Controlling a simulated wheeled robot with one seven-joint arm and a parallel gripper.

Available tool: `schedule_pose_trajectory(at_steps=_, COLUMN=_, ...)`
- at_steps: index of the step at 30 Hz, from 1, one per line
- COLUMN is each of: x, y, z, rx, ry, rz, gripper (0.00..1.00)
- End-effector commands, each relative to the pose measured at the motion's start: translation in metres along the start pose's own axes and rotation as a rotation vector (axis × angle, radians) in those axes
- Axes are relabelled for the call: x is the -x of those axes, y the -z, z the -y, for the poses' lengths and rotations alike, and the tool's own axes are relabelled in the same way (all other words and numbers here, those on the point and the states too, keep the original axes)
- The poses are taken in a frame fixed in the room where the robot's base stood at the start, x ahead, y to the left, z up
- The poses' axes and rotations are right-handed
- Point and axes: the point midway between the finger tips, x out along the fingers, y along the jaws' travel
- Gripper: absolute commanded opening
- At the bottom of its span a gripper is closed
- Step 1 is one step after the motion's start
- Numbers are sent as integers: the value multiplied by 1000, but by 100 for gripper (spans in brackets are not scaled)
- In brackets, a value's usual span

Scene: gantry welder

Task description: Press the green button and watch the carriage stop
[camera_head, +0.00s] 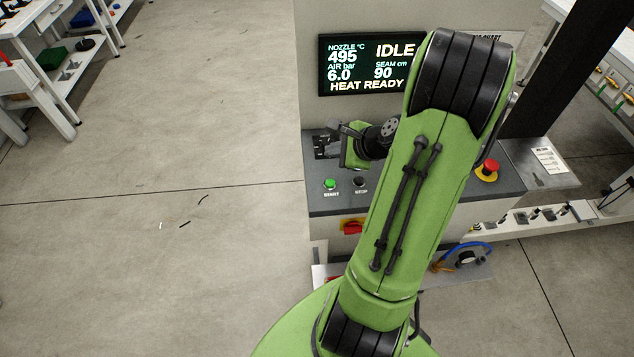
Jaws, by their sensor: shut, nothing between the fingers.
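The green button (330,184), labelled START, sits at the left front of the dark control panel (335,203). My gripper (322,146) is shut and empty. In the picture it is just above and behind the green button, over the panel's left rear part. It looks apart from the button, though its height is hard to judge. The display (360,70) behind the panel reads IDLE, HEAT READY, nozzle 495, air 6.0 and seam 90. I cannot make out the carriage in this view.
A black button (360,182), labelled STOP, is right of the green one. A red mushroom button (487,170) is on the panel's right. A red and yellow switch (352,227) is on the front. My arm hides the panel's middle. Floor at left is mostly clear.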

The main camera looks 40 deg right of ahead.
Motion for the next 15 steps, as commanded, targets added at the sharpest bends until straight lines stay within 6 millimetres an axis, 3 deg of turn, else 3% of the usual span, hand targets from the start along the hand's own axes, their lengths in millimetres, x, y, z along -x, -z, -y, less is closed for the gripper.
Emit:
schedule_pose_trajectory(at_steps=8, x=-5, y=3, z=-4, rx=4, ry=-2, rz=0, gripper=0)
schedule_pose_trajectory(at_steps=15, x=-27, y=20, z=-21, rx=4, ry=-3, rz=-1, gripper=0)
